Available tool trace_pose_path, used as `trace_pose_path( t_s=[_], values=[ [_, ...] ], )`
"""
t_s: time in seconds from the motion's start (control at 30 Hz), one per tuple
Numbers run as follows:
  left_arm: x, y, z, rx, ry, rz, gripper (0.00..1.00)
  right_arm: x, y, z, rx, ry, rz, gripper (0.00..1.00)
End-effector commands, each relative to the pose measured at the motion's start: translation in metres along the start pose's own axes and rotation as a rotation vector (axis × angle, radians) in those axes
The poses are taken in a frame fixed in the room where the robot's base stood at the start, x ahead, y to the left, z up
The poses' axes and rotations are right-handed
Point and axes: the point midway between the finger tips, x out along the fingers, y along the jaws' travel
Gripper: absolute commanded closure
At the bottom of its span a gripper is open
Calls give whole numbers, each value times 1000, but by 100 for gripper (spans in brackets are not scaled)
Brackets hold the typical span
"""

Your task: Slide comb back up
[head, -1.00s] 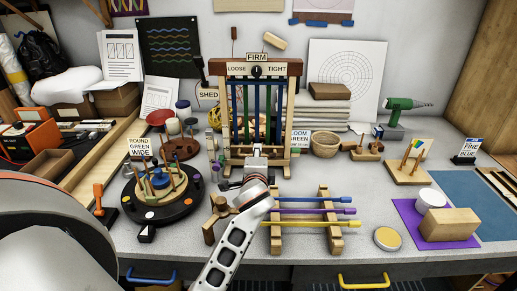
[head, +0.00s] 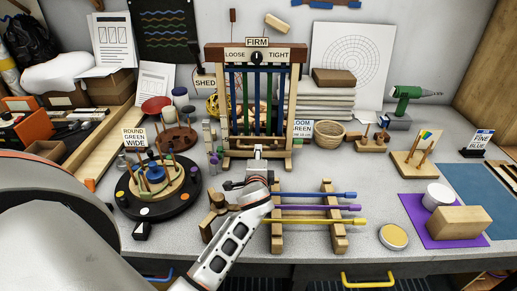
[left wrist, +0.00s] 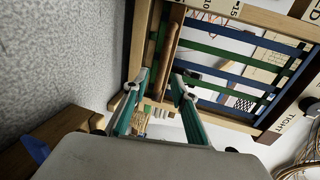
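The upright wooden loom (head: 212,85) stands at the back middle of the bench, with blue and green strips. In the left wrist view its frame (left wrist: 265,20) shows sideways. A brown wooden bar, which looks like the comb (left wrist: 170,42), lies across the lower end of the strips. My left gripper (head: 258,150) is in front of the lower loom. In the left wrist view my left gripper (left wrist: 160,77) is open, its teal fingers on either side of the bar's line; I cannot tell whether they touch it. My right gripper is not in view.
A round dark stand with pegs (head: 130,203) is at left. A wooden rack (head: 338,235) with blue, purple and yellow rods is in front right of the loom. A basket (head: 328,133) is right of the loom. A wooden block (head: 458,228) lies farther right.

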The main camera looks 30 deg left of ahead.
Motion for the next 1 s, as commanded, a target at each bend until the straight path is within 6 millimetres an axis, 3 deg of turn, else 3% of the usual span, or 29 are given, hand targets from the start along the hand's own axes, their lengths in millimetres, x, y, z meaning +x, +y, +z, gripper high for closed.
trace_pose_path(
  t_s=[0.1,0.3,0.77,0.87,1.0],
  values=[
    [24,-4,0,1,-1,-4,73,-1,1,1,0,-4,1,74],
    [49,-4,0,0,-1,-2,73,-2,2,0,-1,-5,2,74],
    [59,-3,0,-2,0,-2,73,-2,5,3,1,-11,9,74],
    [59,-3,0,-2,0,-2,99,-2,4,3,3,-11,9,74],
    [59,-3,0,-2,0,-2,100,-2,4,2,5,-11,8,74]
  ],
)
